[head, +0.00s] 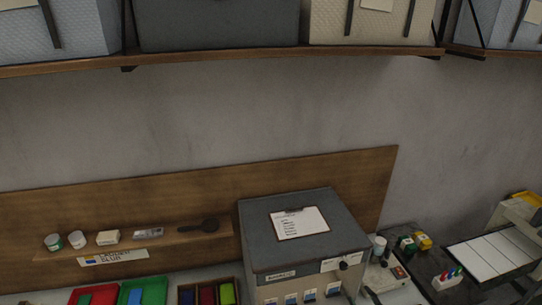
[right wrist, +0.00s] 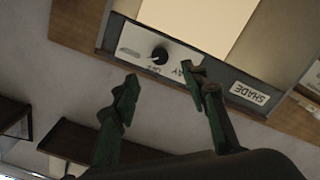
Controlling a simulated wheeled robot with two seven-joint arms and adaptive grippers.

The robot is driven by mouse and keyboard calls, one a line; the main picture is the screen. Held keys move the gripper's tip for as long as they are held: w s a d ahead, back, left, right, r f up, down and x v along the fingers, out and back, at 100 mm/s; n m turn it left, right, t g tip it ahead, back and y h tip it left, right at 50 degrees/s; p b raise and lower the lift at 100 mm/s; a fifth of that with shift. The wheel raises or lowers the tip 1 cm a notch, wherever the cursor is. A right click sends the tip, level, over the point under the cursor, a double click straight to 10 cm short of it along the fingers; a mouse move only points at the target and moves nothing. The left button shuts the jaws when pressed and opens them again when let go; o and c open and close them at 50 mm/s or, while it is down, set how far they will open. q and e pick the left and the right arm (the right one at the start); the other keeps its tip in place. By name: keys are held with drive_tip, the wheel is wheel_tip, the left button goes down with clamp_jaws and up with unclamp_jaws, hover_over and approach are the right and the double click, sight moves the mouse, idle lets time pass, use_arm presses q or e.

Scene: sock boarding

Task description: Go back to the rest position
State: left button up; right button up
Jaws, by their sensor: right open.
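My right gripper (right wrist: 161,82) shows in the right wrist view with its two dark green fingers spread apart and nothing between them. Beyond the fingertips is the front panel of the grey box, with a black knob (right wrist: 159,55) and a white label reading SHADE (right wrist: 249,93). The fingers appear apart from the panel, but the exact gap cannot be told. In the head view the grey box (head: 331,249) stands at the lower middle, with its knob (head: 344,266) at its front right. My left gripper is not in view.
A wooden ledge (head: 165,240) on the left holds small items. Red (head: 92,296) and green (head: 143,291) trays lie below. A clipboard (head: 299,222) lies on the box. A dark table (head: 425,268) with bottles and a white-panelled board is at right. A shelf (head: 220,57) with bins runs overhead.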

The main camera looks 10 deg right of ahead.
drive_tip(key=s+f+m+g+h, duration=0.3)
drive_tip(key=s+f+m+g, duration=0.4)
drive_tip(key=f, duration=0.3)
drive_tip(key=s+a+f+m+g+y, duration=0.1)
drive_tip(key=s+a+f+g, duration=0.2)
drive_tip(key=s, duration=0.6)
drive_tip(key=s+a+f+g, duration=0.1)
drive_tip(key=s+f+g, duration=0.25)
drive_tip(key=s, duration=0.45)
wheel_tip(320, 180, down, 36)
drive_tip(key=s+a+g+b, duration=0.1)
drive_tip(key=g+b, duration=0.1)
drive_tip(key=b, duration=0.7)
drive_tip(key=s+f+b, duration=0.3)
drive_tip(key=s+f, duration=0.4)
drive_tip(key=f, duration=0.2)
drive_tip(key=s+f+g+b, duration=0.1)
drive_tip(key=s+f+b, duration=0.2)
drive_tip(key=s+f, duration=0.3)
drive_tip(key=s+f+b, duration=0.3)
drive_tip(key=s+f, duration=0.4)
drive_tip(key=f, duration=0.7)
drive_tip(key=shift+s+f+n+y, duration=0.15)
drive_tip(key=shift+s+n+y, duration=0.15)
drive_tip(key=shift+n, duration=0.1)
